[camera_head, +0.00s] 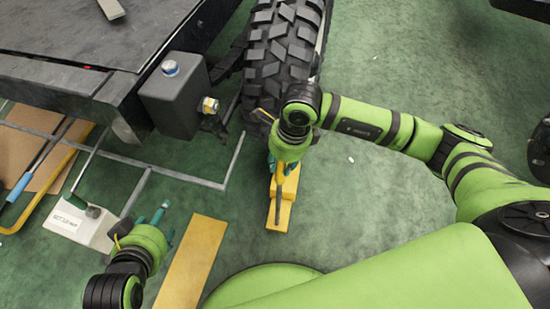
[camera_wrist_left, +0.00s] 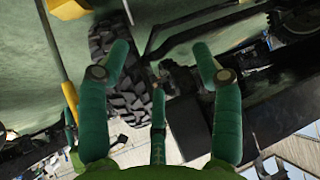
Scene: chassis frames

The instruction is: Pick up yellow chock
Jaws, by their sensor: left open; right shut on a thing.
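The yellow chock (camera_head: 280,216) is on the green floor just in front of the big tyre in the head view, long and stepped. My right gripper (camera_head: 272,168) is over its tyre-side end and shut on it. The wrist hides part of the fingers and of the chock. I cannot tell whether the chock is clear of the floor. My left gripper (camera_head: 158,222) is open and empty, left of the chock and apart from it. Its spread teal fingers (camera_wrist_left: 158,95) show in the left wrist view with nothing between them.
The black tyre (camera_head: 283,50) stands behind the chock, beside a dark chassis with a grey box (camera_head: 174,98). A flat yellow strip (camera_head: 190,265) lies between my grippers. A white labelled block (camera_head: 75,225) and metal frame bars are at left. Floor right of the chock is clear.

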